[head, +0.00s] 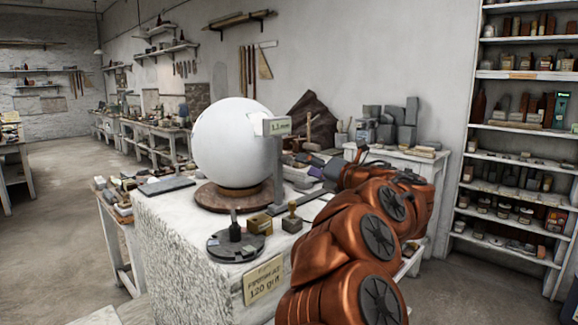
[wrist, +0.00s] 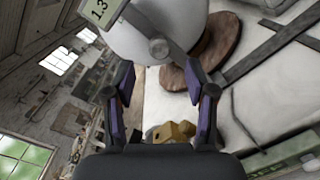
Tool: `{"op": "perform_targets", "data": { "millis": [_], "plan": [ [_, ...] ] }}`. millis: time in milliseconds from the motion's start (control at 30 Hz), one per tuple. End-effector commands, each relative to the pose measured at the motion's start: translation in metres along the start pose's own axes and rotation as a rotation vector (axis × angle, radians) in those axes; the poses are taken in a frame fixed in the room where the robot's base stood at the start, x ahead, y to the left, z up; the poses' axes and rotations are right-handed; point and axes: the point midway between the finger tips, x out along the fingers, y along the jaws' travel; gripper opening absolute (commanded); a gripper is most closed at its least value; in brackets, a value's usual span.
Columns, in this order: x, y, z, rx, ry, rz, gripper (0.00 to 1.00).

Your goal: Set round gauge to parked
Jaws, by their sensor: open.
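The gauge (head: 276,127) has a small box display on an upright grey post, right beside a large white plaster sphere (head: 232,145). The display appears to read 1.3 mm. My gripper (head: 308,164) is just right of the post. In the wrist view, my gripper (wrist: 160,80) has its fingers spread, with nothing held between them. The knob appears beyond the gap; contact is not visible.
The sphere rests on a round brown base (head: 222,197) on a white stone block (head: 185,235). A dark disc with an upright handle (head: 236,243), a brass block (head: 259,223) and a stamp (head: 292,219) stand at the front. Stone pieces and tools crowd behind.

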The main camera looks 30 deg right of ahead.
Motion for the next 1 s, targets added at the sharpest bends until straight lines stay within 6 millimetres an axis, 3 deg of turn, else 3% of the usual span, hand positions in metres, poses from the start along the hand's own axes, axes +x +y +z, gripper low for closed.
{"op": "perform_targets", "data": {
  "millis": [267,700,1000],
  "plan": [
    [0.016,0.001,-0.002,-0.005,0.014,0.009,0.56],
    [0.073,0.001,-0.003,-0.004,0.013,0.006,0.56],
    [0.078,0.001,-0.003,-0.005,0.010,0.005,0.56]
  ]
}}
